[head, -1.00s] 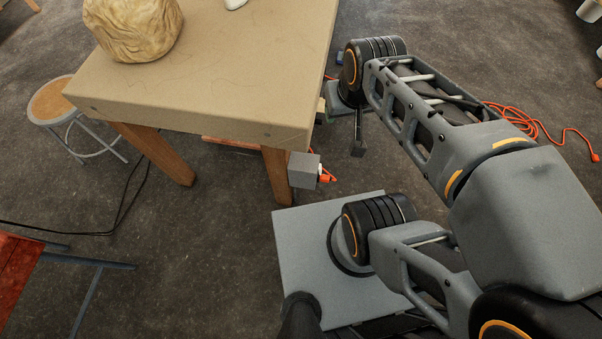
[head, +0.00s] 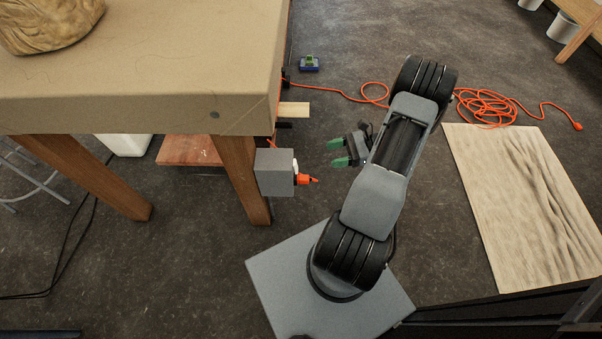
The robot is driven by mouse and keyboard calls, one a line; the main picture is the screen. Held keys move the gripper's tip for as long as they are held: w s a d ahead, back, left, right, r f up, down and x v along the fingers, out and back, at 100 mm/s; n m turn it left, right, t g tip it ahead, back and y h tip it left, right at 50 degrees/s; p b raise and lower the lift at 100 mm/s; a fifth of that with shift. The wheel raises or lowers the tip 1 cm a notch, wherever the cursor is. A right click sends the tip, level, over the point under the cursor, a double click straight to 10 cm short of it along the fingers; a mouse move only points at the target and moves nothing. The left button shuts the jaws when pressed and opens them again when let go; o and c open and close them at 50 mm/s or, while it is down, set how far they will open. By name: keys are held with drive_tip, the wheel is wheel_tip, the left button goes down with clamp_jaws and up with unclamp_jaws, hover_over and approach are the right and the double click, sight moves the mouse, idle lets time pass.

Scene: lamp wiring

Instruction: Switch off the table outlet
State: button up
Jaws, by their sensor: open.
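The table outlet is a grey box (head: 274,173) fixed at the leg of the table (head: 130,108), below the tabletop corner. An orange plug (head: 304,180) sticks out of its right side, beside a white plate. No switch can be made out on it at this size. My gripper (head: 337,152), with green fingertips, is open and empty. It points left toward the outlet, a short gap to the right of it and slightly higher in the picture. It does not touch the box or the plug.
An orange cord (head: 487,106) lies coiled on the floor behind my arm. A wooden panel (head: 530,205) lies at the right. A small blue-green device (head: 309,64) is on the floor behind the table. A wooden strip (head: 294,109) juts from the table's side.

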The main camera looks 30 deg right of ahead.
sight(296, 162)
wheel_tip(296, 162, down, 6)
drive_tip(key=d+m+t+b, duration=0.2)
drive_tip(key=m+t, duration=0.1)
drive_tip(key=t, duration=0.1)
drive_tip(key=x, duration=0.4)
drive_tip(key=b+x, duration=0.1)
drive_tip(key=x, duration=0.3)
drive_tip(key=s+x, duration=0.1)
drive_tip(key=x, duration=0.3)
drive_tip(key=shift+w+a+r+b, duration=0.1)
drive_tip(key=shift+w+a+b, duration=0.1)
drive_tip(key=shift+a+b, duration=0.3)
